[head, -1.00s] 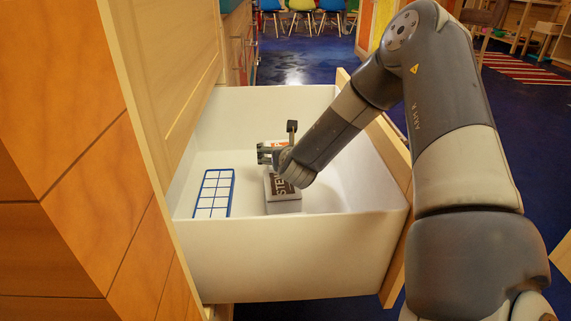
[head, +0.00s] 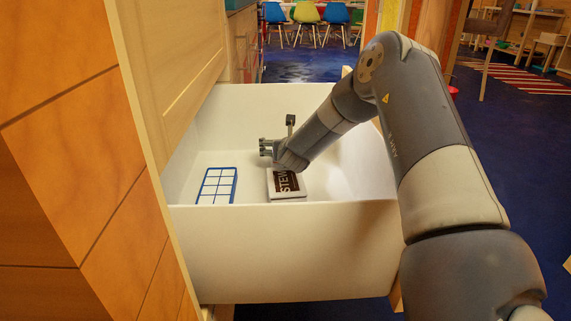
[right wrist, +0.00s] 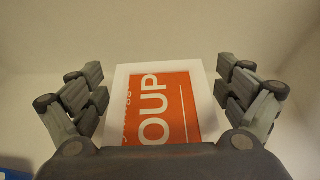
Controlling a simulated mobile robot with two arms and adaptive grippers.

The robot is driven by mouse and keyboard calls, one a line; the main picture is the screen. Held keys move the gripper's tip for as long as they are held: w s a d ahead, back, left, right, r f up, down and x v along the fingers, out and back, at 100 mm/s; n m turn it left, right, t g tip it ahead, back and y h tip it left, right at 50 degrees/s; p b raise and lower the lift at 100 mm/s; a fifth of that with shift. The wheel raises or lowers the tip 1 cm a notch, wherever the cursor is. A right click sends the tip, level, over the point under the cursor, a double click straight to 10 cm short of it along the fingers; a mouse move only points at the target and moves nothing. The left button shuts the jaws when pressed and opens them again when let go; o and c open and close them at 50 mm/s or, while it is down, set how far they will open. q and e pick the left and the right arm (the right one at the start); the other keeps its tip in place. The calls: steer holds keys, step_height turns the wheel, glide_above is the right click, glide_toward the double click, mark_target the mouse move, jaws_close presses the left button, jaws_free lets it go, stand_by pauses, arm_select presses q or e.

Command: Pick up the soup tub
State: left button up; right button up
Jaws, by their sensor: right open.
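The soup tub (right wrist: 165,108), white with an orange label reading "OUP", lies between the spread fingers of my right gripper (right wrist: 160,72) in the right wrist view. There is a gap on each side, so the fingers are apart from it. In the head view my right gripper (head: 266,147) is inside the open white drawer (head: 285,245), and I cannot make out the soup tub there behind the gripper and arm. My left gripper is not in view.
A tub with a dark "STEW" label (head: 287,183) sits in the drawer just in front of my right gripper. A blue-framed tray (head: 217,186) lies to its left. The drawer walls surround the gripper. A wooden cabinet stands at the left.

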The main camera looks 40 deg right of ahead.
steer(key=shift+w, duration=0.1)
steer(key=c, duration=1.4)
steer(key=shift+c, duration=0.2)
steer(key=shift+r+p, duration=0.15)
steer(key=shift+p, duration=0.2)
